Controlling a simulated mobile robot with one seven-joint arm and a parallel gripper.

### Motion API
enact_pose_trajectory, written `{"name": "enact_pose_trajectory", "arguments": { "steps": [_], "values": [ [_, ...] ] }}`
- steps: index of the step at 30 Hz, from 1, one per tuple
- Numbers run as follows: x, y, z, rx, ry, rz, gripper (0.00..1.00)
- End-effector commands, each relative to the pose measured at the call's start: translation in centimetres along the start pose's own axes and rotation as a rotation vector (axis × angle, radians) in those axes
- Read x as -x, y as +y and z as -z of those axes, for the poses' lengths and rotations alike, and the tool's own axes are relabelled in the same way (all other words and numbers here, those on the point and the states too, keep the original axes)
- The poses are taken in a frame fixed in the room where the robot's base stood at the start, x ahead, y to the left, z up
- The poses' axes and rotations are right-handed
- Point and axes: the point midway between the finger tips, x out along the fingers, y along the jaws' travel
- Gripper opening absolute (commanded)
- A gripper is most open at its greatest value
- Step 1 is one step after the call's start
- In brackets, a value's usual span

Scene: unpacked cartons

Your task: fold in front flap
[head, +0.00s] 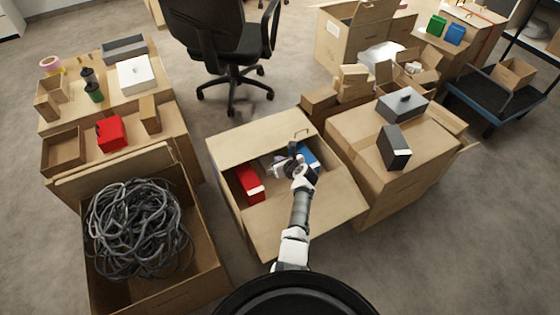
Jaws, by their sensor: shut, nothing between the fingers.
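The open carton (230,205) stands on the floor in the middle of the head view. Its far flap (258,137) is a broad tan panel along the back. The near panel, which looks like the front flap (325,212), spreads toward me on both sides of my arm. My gripper (283,168) is over the carton's opening, past that panel. It is shut with nothing held. Whether it touches anything is hard to tell. Inside are a red box (249,183) at the left and a blue item (308,155) at the right, partly hidden by my arm.
A carton of coiled grey cable (138,230) stands at the near left. A closed carton (365,150) with a dark box (394,148) and a grey box (403,105) on top stands close on the right. An office chair (225,45) is behind. Bare floor lies at the near right.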

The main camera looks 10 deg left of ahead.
Motion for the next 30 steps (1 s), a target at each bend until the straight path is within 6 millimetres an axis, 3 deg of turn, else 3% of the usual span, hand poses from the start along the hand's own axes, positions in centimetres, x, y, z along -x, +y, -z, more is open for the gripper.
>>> {"name": "enact_pose_trajectory", "arguments": {
  "steps": [5, 21, 30],
  "values": [
    [0.4, 0.0, -0.8, 0.0, 0.0, 0.0, 0.0],
    [3.4, 0.0, -6.3, -0.001, 0.0, 0.001, 0.0],
    [3.3, 0.0, -6.3, 0.0, 0.0, 0.0, 0.0]
  ]
}}
